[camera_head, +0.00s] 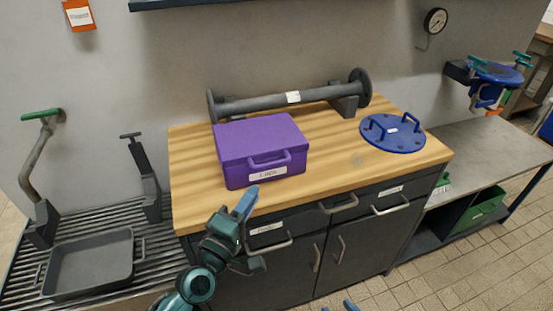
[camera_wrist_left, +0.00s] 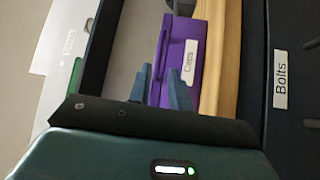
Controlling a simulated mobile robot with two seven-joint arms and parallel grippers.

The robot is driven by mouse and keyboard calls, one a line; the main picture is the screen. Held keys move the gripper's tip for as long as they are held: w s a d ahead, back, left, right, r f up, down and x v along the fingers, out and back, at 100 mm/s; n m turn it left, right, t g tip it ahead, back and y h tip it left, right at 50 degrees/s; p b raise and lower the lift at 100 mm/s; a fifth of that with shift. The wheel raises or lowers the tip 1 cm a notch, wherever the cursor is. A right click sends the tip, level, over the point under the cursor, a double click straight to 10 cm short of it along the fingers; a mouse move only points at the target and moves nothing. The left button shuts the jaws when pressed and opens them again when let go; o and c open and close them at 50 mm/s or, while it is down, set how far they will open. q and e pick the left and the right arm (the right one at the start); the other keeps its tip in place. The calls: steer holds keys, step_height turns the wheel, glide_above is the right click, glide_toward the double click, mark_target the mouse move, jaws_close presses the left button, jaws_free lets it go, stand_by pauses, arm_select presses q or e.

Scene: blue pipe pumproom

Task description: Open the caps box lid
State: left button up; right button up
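The purple caps box (camera_head: 262,148) stands on the wooden worktop with its lid closed. Its front has a handle (camera_head: 270,160) and a white label. In the left wrist view the box (camera_wrist_left: 182,60) appears turned sideways, with the label reading "Caps". My left gripper (camera_head: 245,203) is in front of and below the box at the worktop's front edge, apart from it. Its two fingers (camera_wrist_left: 160,88) stand apart with nothing between them. Of my right gripper (camera_head: 338,306) only two blue fingertips show at the bottom edge, spaced apart.
A grey flanged pipe (camera_head: 265,104) lies on supports behind the box. A blue flange cover (camera_head: 393,133) with handles lies to the right on the worktop (camera_head: 335,150). Drawers with handles (camera_head: 345,203) are below. A grey tray (camera_head: 90,265) is at lower left.

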mark_target(274, 164)
arm_select(q)
steer(key=x, duration=1.1)
steer(key=shift+w, duration=0.15)
steer(key=shift+c, duration=0.3)
jaws_close()
